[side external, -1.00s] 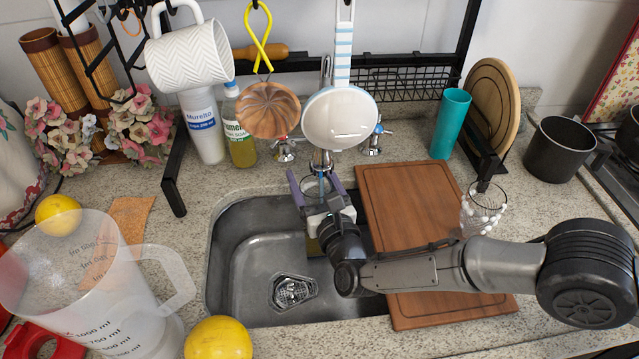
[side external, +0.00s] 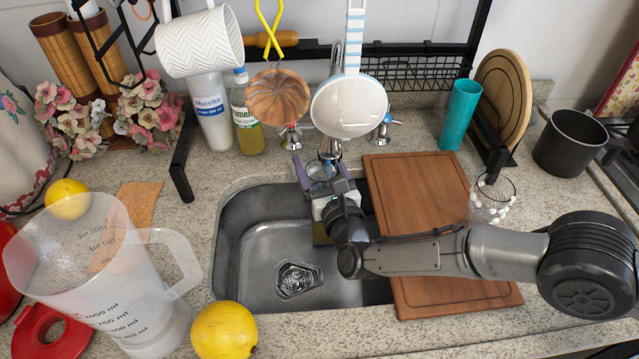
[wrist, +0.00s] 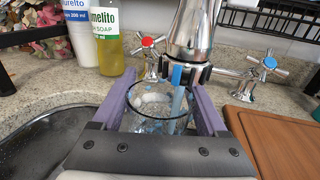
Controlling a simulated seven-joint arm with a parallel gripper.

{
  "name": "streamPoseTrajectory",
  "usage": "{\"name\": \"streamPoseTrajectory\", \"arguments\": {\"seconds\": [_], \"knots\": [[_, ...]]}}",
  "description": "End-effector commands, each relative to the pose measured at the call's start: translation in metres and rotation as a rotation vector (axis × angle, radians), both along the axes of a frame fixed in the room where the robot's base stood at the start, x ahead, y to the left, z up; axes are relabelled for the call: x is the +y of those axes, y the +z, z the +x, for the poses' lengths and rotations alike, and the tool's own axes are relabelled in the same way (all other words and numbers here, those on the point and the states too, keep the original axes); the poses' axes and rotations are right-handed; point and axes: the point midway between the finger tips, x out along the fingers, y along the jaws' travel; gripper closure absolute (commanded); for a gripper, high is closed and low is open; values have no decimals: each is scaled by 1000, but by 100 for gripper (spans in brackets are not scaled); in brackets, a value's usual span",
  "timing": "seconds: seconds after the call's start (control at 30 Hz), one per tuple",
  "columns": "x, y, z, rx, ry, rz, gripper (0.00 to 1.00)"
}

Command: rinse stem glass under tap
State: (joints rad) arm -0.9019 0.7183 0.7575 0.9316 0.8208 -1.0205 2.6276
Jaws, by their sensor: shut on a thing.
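The clear stem glass (wrist: 150,128) is between the purple fingers of my gripper (wrist: 160,92) in the wrist view. Its round rim faces up, and its stem and foot are hidden by the gripper body. The chrome tap (wrist: 195,30) is right above it, and a blue water stream (wrist: 178,95) comes down into or just at the glass; blue flecks show around it. In the side view my gripper (side external: 317,170) is shut on the glass at the back edge of the steel sink (side external: 240,240), below the tap (side external: 330,147).
A wooden cutting board (side external: 415,190) covers the sink's right side, with a glass of white beads (side external: 492,205) beside it. A soap bottle (side external: 247,125) stands behind left. A measuring jug (side external: 110,275) stands front left.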

Motion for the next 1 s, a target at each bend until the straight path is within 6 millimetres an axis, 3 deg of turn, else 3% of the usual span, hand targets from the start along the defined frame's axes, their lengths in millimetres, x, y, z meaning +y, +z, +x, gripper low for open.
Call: {"name": "streamPoseTrajectory", "arguments": {"seconds": [0.37, 1.0], "knots": [[-5, 1, 0, -2, 0, 3, 90], [3, 1, 0, -1, -1, 2, 90]]}}
